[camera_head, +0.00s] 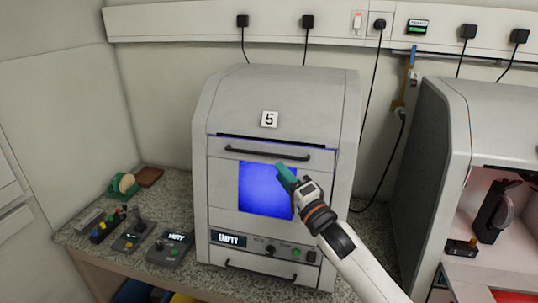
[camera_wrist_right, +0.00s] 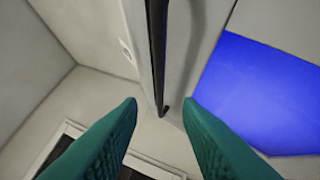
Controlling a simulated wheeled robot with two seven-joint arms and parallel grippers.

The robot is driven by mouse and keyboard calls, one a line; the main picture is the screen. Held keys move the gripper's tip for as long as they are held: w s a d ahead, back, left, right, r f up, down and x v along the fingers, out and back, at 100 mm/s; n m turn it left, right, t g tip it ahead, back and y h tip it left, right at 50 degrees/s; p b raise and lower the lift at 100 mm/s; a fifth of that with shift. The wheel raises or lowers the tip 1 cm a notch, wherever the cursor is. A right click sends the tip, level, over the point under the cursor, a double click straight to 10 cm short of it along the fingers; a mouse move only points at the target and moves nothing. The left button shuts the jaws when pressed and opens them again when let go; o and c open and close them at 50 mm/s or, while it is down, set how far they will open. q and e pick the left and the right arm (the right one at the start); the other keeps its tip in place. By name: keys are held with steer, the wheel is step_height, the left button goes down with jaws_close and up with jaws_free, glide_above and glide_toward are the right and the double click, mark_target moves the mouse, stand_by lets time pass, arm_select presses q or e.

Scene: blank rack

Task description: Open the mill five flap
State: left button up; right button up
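Mill five (camera_head: 220,110) is a grey cabinet with a "5" label. Its front flap (camera_head: 222,180) looks shut, with a blue window (camera_head: 258,188) and a black bar handle (camera_head: 267,153) along its upper part. My right gripper (camera_head: 284,173) is in front of the window, just below the handle's right part. In the right wrist view the teal fingers (camera_wrist_right: 160,104) are apart. The handle (camera_wrist_right: 157,50) runs between them in the picture, its end near the fingertips. I cannot tell whether they touch it. My left gripper is not in view.
Another grey machine (camera_head: 440,130) stands open at the right. Mill five's panel reads "EMPTY" (camera_head: 228,238), with a lower handle (camera_head: 262,277) beneath.

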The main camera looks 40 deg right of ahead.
steer(key=p+x, duration=0.1)
steer(key=x, duration=0.6)
steer(key=shift+p, duration=0.35)
jaws_close()
